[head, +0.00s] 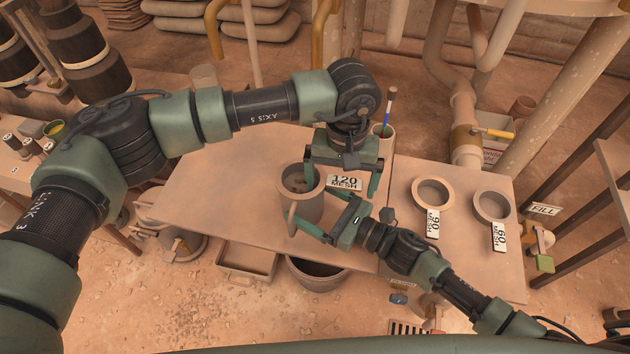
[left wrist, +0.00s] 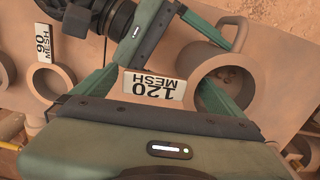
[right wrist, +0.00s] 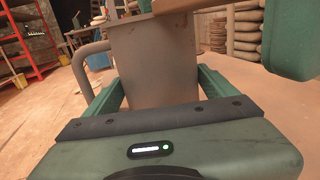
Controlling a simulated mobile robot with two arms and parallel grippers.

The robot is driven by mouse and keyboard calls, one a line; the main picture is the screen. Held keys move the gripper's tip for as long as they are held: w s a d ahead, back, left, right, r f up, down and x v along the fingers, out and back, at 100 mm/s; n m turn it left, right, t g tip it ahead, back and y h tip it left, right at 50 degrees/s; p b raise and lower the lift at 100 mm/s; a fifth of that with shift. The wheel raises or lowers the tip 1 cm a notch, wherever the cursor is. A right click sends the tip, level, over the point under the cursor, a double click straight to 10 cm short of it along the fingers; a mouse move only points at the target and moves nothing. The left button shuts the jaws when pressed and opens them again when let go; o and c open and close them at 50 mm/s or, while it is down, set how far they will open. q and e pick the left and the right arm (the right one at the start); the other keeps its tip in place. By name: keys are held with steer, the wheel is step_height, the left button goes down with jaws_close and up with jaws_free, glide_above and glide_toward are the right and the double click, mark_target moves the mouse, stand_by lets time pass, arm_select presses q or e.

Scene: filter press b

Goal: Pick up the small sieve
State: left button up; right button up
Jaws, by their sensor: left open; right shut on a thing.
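Two ring-shaped sieves lie on the table's right part: one by the 90 MESH label (head: 433,193) and a similar one by the 60 MESH label (head: 492,206). The 120 MESH label (head: 343,183) lies bare on the table beside a grey handled jug (head: 312,208). A tan band (right wrist: 178,7) shows at the jug's top in the right wrist view; I cannot tell if it is a sieve. My left gripper (head: 343,186) is open, pointing down over that label, one finger overlapping the jug's rim (left wrist: 250,66). My right gripper (head: 333,214) is shut on the jug's body.
The table (head: 215,185) is clear to the left of the jug. A cup with tools (head: 382,131) stands behind my left gripper. A tray (head: 246,262) and a dark bucket (head: 318,274) are below the front edge. Pipes (head: 464,110) rise behind the table.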

arm_select(q)
steer(key=c, duration=1.4)
steer(key=shift+o, duration=0.2)
step_height(320, 180, up, 10)
steer(key=shift+r, duration=0.1)
arm_select(e)
steer(key=o, duration=1.5)
steer(key=shift+c, duration=0.2)
steer(key=v, duration=1.1)
steer(key=shift+s+d, duration=0.15)
steer(key=shift+d, duration=0.05)
steer(key=shift+s+d, duration=0.1)
steer(key=shift+d, duration=0.15)
